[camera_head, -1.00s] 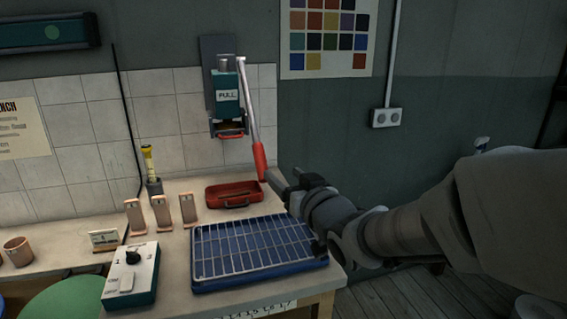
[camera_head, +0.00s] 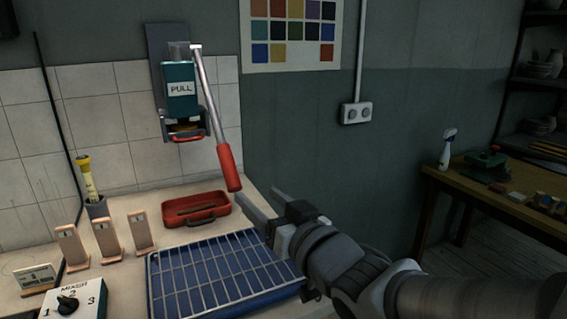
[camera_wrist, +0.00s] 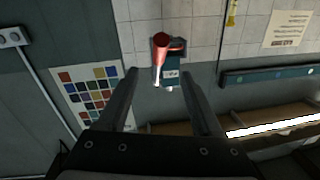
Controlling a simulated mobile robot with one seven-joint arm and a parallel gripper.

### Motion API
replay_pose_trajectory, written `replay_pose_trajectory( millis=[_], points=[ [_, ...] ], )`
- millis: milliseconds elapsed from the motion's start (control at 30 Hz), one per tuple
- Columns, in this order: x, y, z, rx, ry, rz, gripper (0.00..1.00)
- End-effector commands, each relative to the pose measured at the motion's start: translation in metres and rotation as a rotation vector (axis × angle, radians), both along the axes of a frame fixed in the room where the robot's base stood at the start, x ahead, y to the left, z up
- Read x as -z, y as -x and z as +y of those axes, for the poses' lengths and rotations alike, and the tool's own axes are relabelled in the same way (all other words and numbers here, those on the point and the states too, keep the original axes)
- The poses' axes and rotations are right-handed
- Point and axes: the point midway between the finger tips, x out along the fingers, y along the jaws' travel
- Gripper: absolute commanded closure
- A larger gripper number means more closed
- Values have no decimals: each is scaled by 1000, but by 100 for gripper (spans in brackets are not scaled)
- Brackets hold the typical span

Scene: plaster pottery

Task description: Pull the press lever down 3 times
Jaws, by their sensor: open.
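The wall press (camera_head: 182,90) is a teal box marked PULL on a grey backplate. Its lever (camera_head: 211,98) is a silver rod with a red grip (camera_head: 229,168), hanging down and slanting right. My gripper (camera_head: 259,204) is open and empty, just below and right of the red grip's lower end, apart from it. In the wrist view my gripper (camera_wrist: 160,80) has its two fingers spread wide; the red grip (camera_wrist: 161,41) shows beyond and between them, with the press (camera_wrist: 170,72) behind, upside down.
A red tray (camera_head: 196,222) sits on the bench under the press. A blue tray with a wire rack (camera_head: 152,290) lies in front of it, close to my gripper. Upright tan blocks (camera_head: 106,240) and a mixer control box (camera_head: 62,305) stand at left. A wooden table (camera_head: 460,192) stands at right.

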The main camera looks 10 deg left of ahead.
Motion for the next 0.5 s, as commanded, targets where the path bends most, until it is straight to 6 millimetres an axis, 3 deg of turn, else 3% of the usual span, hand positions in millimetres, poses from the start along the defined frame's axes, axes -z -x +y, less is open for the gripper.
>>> replay_pose_trajectory(
  millis=[200, 500],
  points=[
    [-1, -18, 15, -1, 2, 3, 33],
    [2, -61, 50, -1, 2, -1, 33]
  ],
)
